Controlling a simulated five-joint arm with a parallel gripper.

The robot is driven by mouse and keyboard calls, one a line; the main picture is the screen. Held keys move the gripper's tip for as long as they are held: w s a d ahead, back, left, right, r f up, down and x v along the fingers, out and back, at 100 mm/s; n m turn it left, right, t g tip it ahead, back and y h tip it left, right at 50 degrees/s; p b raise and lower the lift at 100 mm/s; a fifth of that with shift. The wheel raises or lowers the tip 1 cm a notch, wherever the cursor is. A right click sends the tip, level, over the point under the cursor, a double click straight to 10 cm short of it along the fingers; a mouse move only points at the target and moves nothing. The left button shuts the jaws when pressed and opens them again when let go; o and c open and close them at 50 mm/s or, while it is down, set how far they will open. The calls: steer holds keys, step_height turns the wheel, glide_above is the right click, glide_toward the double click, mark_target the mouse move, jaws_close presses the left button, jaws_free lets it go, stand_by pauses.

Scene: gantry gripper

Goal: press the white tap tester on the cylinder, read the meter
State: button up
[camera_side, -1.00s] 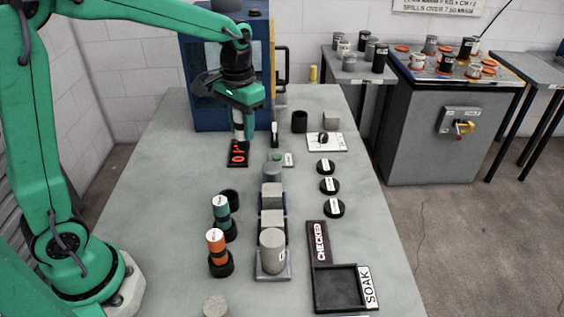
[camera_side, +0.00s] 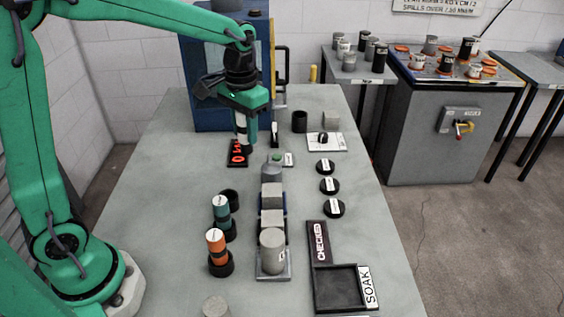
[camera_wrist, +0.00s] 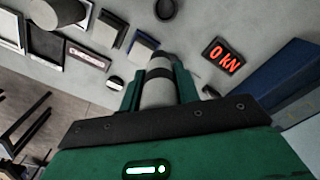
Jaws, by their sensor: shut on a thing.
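My gripper (camera_side: 247,130) is shut on the white tap tester (camera_wrist: 158,88), which has a dark band in the wrist view. In the side view I hold it at the far part of the table, by the meter. The meter (camera_side: 237,153) is a black display with red digits; the wrist view shows it reading 0 kN (camera_wrist: 223,54). A grey cylinder (camera_side: 272,252) stands upright at the near end of the middle row, well apart from my gripper. The tester's lower tip is partly hidden by the display and fingers.
Orange (camera_side: 216,240) and teal (camera_side: 221,209) tools stand in black holders left of the row; a similar holder (camera_side: 229,197) behind them looks empty. A SOAK tray (camera_side: 318,292) lies front right. A blue cabinet (camera_side: 200,115) stands behind my gripper.

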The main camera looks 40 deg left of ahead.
steer(key=s+d, duration=0.3)
steer(key=d, duration=0.6)
steer(key=r, duration=0.2)
glide_above(272, 237)
steer(key=shift+f, duration=0.25)
steer(key=shift+f, duration=0.1)
steer(key=shift+f, duration=2.9)
steer(key=shift+f, duration=0.55)
step_height(272, 237, up, 7)
stand_by(0.8)
stand_by(0.8)
